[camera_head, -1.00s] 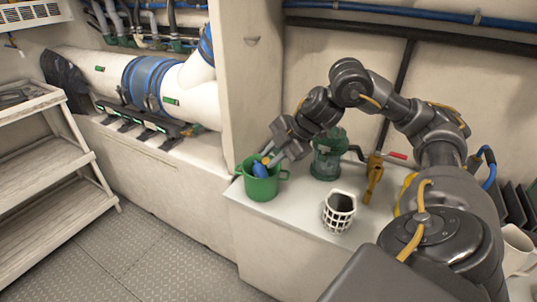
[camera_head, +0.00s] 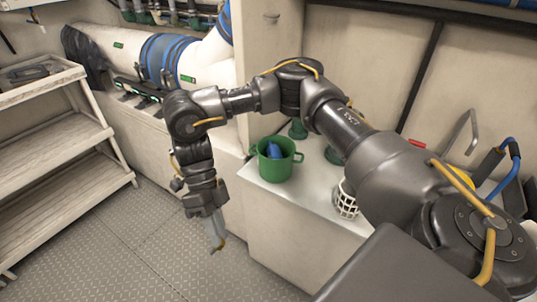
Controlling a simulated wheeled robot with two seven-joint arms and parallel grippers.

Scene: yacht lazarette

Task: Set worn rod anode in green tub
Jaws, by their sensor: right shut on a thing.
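A green tub (camera_head: 275,168) with a side handle stands on the left end of the white counter. A blue thing (camera_head: 274,150) lies in it; the rest of its inside is hidden. My right gripper (camera_head: 217,232) points down in front of the counter, left of the tub and apart from it, over the floor. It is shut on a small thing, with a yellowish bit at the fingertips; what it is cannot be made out. I cannot pick out the worn rod anode. My left gripper is not in view.
A white lattice basket (camera_head: 344,199) stands on the counter (camera_head: 308,190) behind my right arm, partly hidden. A wooden shelf rack (camera_head: 60,145) stands at the left. The grey floor (camera_head: 130,245) between rack and counter is clear. A white pipe with blue bands (camera_head: 165,55) runs behind.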

